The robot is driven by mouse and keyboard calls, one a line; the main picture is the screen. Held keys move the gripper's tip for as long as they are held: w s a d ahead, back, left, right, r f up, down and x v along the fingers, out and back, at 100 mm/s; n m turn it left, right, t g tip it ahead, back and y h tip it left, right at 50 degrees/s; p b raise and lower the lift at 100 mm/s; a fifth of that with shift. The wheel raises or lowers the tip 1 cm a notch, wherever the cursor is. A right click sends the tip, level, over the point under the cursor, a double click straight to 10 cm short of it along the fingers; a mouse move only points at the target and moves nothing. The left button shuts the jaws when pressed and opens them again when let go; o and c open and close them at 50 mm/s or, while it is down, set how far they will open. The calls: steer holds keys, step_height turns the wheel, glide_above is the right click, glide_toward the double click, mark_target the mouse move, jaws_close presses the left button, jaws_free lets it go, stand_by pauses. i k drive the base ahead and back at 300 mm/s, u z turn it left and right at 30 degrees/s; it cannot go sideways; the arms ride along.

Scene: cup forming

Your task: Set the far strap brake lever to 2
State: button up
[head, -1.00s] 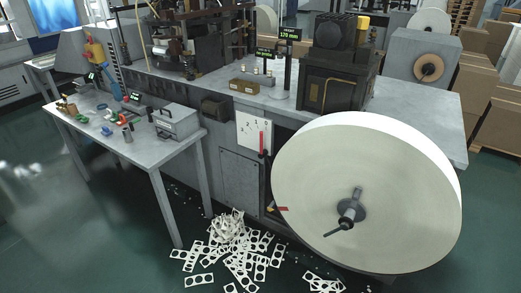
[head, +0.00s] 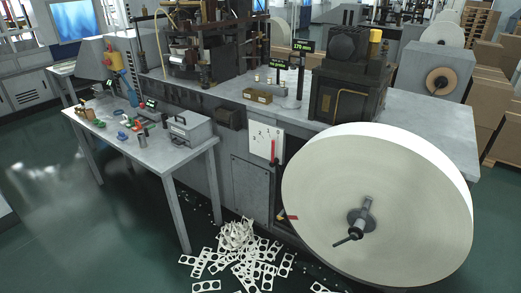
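My gripper is not in view.
The big white paper roll (head: 320,190) with a dark hub (head: 361,218) stands out from the machine front. A grey side table (head: 200,150) with tools and a metal box (head: 184,130) stands left. Punched paper scraps (head: 240,255) litter the floor. Green floor is clear at lower left.

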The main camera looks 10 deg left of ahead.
mark_target(275, 161)
steer(key=u, duration=4.5)
steer(key=i, duration=0.1)
steer(key=z, duration=3.45)
steer(key=i, duration=0.85)
steer(key=z, duration=0.9)
steer(key=k, duration=0.15)
steer(key=u, duration=2.25)
steer(key=i, duration=0.2)
steer(key=u, duration=0.2)
